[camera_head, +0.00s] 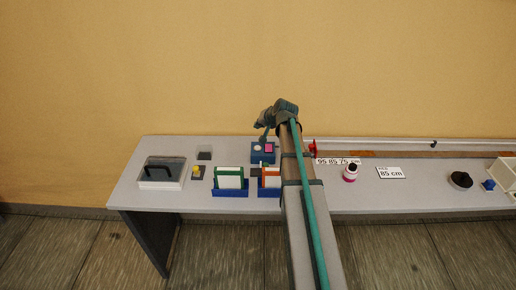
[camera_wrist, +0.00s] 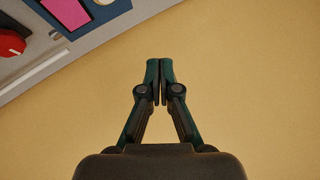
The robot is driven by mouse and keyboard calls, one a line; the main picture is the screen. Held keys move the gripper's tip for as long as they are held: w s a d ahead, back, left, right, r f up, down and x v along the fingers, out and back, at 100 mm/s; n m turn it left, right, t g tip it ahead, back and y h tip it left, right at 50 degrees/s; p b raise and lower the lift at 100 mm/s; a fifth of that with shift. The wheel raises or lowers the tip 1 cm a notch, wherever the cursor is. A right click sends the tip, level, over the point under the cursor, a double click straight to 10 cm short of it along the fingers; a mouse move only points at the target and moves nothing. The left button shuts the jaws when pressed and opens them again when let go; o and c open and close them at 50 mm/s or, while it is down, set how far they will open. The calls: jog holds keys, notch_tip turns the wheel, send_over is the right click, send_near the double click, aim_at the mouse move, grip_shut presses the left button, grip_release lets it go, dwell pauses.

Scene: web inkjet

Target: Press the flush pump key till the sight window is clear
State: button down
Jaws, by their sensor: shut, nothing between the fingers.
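A blue box (camera_head: 263,157) stands near the back of the bench, left of my arm. Its top carries a pale round key (camera_head: 257,147) and a pink window (camera_head: 269,147), which looks like the sight window. The wrist view shows the blue panel (camera_wrist: 112,13) and pink window (camera_wrist: 67,12) at the upper left; a pale round part is cut off by the top edge. My gripper (camera_head: 264,136) is above and behind the box in the head view. Its fingertips (camera_wrist: 159,62) are together and empty. Contact with the key is not visible.
A scale (camera_head: 160,173), a yellow button box (camera_head: 198,172) and blue racks with green (camera_head: 229,178) and orange cards stand left of my arm.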

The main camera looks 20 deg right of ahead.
aim_at(259, 148)
jog(key=shift+f, duration=0.2)
jog(key=shift+f+b, duration=2.3)
jog(key=shift+f, duration=2)
jog(key=shift+f, duration=0.1)
jog(key=shift+f+b, duration=0.3)
jog(key=shift+b, duration=0.05)
jog(key=shift+f+b, duration=0.35)
jog(key=shift+f, duration=0.05)
jog(key=shift+r, duration=0.1)
jog(key=shift+r+p, duration=0.4)
jog(key=shift+r, duration=0.35)
jog(key=shift+r, duration=0.1)
